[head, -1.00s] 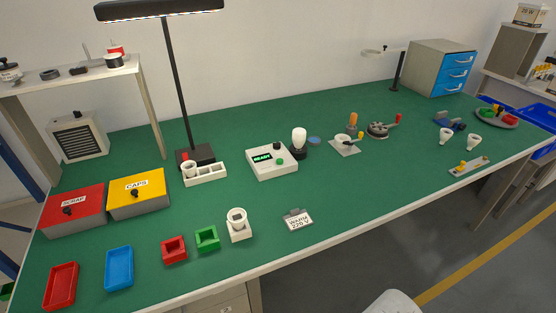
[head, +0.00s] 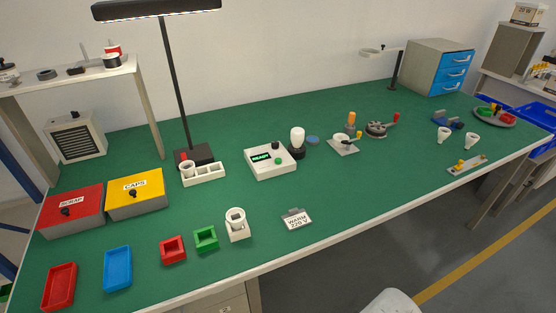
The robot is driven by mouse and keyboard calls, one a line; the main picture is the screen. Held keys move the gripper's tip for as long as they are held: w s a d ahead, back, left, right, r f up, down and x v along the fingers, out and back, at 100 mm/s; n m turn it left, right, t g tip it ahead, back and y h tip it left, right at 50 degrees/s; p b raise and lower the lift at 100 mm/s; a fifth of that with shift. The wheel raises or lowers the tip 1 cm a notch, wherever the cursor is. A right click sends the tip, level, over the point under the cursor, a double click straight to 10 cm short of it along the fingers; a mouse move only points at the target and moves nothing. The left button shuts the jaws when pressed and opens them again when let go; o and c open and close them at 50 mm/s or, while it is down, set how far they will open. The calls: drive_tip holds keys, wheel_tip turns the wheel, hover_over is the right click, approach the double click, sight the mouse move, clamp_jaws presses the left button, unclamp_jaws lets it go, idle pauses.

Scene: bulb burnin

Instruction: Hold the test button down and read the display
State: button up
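The test unit (head: 270,169) is a white box in the middle of the green bench. Its small dark display (head: 261,158) shows green text that reads READY. A green button (head: 278,160) sits on its top right of the display, and a black knob (head: 275,146) is behind it. A white bulb (head: 297,136) stands upright in a black socket (head: 297,152) beside the box on its right. The bulb looks unlit. My gripper is not in view.
A tall black lamp (head: 181,90) stands behind a white slotted rack (head: 203,175). Red SCRAP (head: 87,227) and yellow CAPS (head: 122,211) boxes are at left. Small trays, a white cup holder (head: 237,232) and a WARM 220 V card (head: 296,220) lie in front.

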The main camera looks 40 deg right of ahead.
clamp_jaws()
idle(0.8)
